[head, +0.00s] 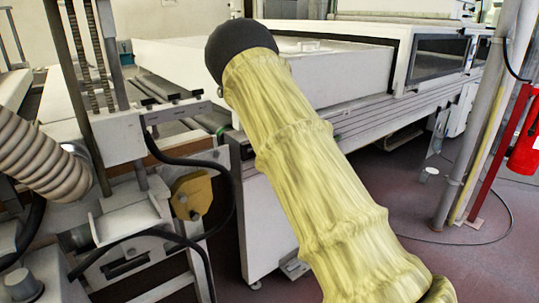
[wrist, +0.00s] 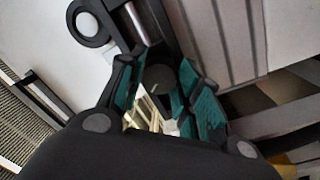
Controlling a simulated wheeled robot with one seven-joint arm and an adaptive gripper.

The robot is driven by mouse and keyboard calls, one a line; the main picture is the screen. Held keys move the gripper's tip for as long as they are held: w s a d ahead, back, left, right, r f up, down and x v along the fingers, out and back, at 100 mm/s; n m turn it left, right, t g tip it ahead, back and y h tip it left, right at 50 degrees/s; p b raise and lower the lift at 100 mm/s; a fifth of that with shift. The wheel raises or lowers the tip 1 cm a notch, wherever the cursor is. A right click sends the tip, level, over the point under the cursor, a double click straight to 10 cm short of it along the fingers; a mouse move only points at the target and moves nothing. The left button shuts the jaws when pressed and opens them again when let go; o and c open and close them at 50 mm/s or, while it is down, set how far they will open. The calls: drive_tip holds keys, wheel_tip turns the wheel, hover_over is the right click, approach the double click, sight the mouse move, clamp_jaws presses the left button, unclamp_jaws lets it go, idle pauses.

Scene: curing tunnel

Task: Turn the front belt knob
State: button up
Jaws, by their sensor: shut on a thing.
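In the wrist view, the dark round knob (wrist: 158,75), with a short pale mark on its face, lies between the fingers of my gripper (wrist: 156,84). The black fingers have teal pads on both sides of the knob, and my gripper is shut on it. The exact contact at the knob's edges is hard to see. In the head view, my yellow-sleeved arm reaches up to the machine, and its dark end hides the gripper and the knob.
The white tunnel machine (head: 347,68) fills the back. At left are a ribbed hose (head: 40,155) and a yellow plate (head: 190,195) on the machine frame. A grey post (head: 480,120) and red extinguisher (head: 525,145) stand at right. Some floor (head: 400,190) is open.

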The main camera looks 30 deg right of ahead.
drive_tip(key=shift+n, duration=0.4)
drive_tip(key=o, duration=1)
drive_tip(key=shift+o, duration=0.2)
drive_tip(key=shift+s, duration=0.1)
drive_tip(key=s, duration=1.2)
drive_tip(key=shift+d+f, duration=0.2)
drive_tip(key=shift+f, duration=0.05)
drive_tip(key=shift+w, duration=0.1)
